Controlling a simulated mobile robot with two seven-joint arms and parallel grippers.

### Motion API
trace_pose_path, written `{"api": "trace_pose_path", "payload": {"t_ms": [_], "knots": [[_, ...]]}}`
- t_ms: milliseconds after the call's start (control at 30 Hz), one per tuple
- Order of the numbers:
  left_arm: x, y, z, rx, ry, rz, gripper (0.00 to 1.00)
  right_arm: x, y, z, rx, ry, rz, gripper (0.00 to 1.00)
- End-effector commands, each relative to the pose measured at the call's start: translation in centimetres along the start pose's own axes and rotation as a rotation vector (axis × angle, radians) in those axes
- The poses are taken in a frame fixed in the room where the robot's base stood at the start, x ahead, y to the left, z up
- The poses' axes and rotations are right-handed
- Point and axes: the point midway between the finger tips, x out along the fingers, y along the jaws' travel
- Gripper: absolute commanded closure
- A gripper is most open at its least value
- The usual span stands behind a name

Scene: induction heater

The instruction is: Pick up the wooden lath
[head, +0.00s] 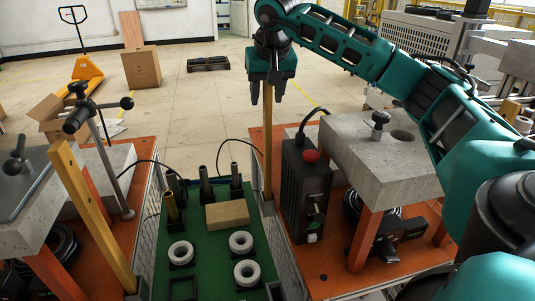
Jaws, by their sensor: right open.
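A narrow wooden lath (267,155) stands upright at the back right corner of the green tray table. My right gripper (267,98) points down directly over its top end. Its two dark fingers are apart, and the lath's top is between or just behind them; I cannot tell which, or whether they touch. A second, wider wooden lath (92,218) leans at the left, between the left orange bench and the green surface. My left gripper is not in view.
The green surface (215,268) holds white rings, a wooden block (227,215) and dark cylinders. A black box with a red button (311,156) and a concrete block (375,150) stand at the right. A clamp handle (83,108) rises at the left. The floor behind is mostly clear.

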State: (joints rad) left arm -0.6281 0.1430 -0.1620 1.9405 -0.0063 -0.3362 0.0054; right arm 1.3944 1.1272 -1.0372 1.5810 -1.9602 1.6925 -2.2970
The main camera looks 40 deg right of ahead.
Motion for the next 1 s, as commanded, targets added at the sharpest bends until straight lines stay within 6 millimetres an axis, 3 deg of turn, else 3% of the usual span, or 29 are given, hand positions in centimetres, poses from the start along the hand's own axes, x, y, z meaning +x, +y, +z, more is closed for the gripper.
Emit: {"api": "trace_pose_path", "payload": {"t_ms": [133,600,1000], "knots": [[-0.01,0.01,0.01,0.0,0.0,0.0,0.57,-0.02,0.01,0.0,0.0,0.0,0.0,0.55],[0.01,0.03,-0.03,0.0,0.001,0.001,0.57,-0.06,-0.01,0.01,0.0,0.0,0.0,1.0],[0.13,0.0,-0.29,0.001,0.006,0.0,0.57,-0.1,-0.02,-0.02,0.0,0.001,0.0,1.0]]}}
